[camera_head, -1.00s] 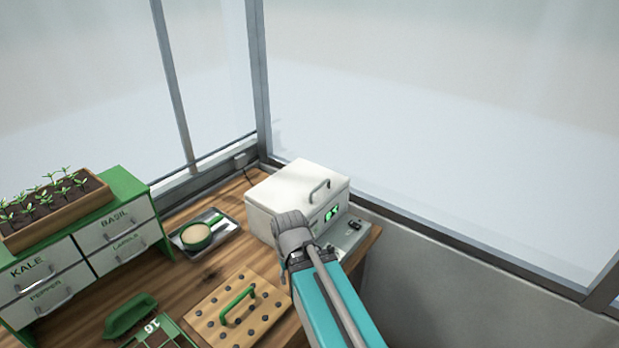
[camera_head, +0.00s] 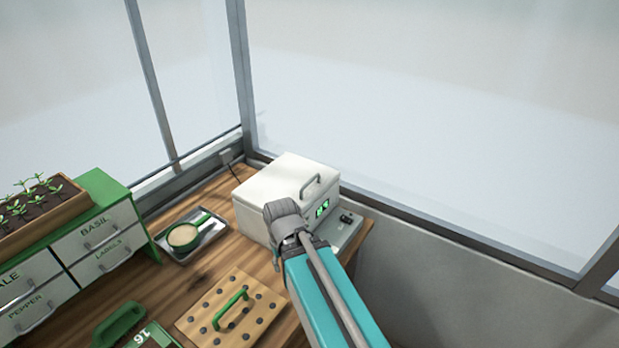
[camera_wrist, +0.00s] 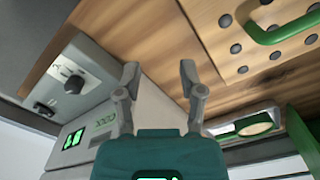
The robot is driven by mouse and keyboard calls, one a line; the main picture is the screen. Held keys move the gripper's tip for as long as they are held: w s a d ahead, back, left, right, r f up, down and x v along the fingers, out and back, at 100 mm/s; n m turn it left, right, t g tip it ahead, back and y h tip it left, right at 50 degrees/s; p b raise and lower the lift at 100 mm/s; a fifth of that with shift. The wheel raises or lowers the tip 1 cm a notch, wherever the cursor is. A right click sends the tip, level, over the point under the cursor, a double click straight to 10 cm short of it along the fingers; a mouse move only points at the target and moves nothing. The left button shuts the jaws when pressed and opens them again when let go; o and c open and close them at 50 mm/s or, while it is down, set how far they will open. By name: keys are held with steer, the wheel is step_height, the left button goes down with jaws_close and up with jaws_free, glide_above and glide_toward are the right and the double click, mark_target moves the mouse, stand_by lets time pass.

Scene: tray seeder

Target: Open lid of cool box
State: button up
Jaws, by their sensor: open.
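The white cool box (camera_head: 262,219) stands at the right back of the wooden bench, with its lid (camera_head: 280,183) shut. A grey arched handle (camera_head: 312,186) sits on the lid near its right front edge. A green display (camera_head: 322,208) and a grey control panel (camera_head: 347,232) are at its front right. My gripper (camera_wrist: 158,76) is open and empty in front of the box. In the head view my arm hides its fingers and part of the box front.
A perforated wooden board (camera_head: 260,308) with a green handle lies in front of the box. White drawers (camera_head: 105,225) stand further left. A window and wall close off the back and right.

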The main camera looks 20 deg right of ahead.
steer(key=w+d+r+m+t+p, duration=0.1)
steer(key=w+d+r+m+p, duration=0.3)
steer(key=r+p, duration=0.3)
steer(key=w+d+r+m+p, duration=0.2)
steer(key=w+d+r+p, duration=0.3)
steer(key=w+r+p, duration=0.15)
step_height(320, 180, up, 11)
steer(key=m+y+p, duration=0.1)
steer(key=m+p, duration=0.4)
steer(key=p, duration=0.6)
glide_above(311, 180)
steer(key=s+d, duration=0.2)
steer(key=shift+s+a+r+t, duration=0.15)
steer(key=shift+s+a+t, duration=0.1)
steer(key=shift+t, duration=0.15)
steer(key=f+b, duration=0.4)
steer(key=w+a+f+b, duration=0.1)
steer(key=f+b, duration=0.4)
steer(key=w+f+b, duration=0.1)
steer(key=f+b, duration=0.3)
steer(key=shift+w+a+f+b, duration=0.15)
steer(key=shift+a+f+b, duration=0.15)
steer(key=shift+b, duration=0.1)
steer(key=shift+c, duration=0.3)
jaws_close()
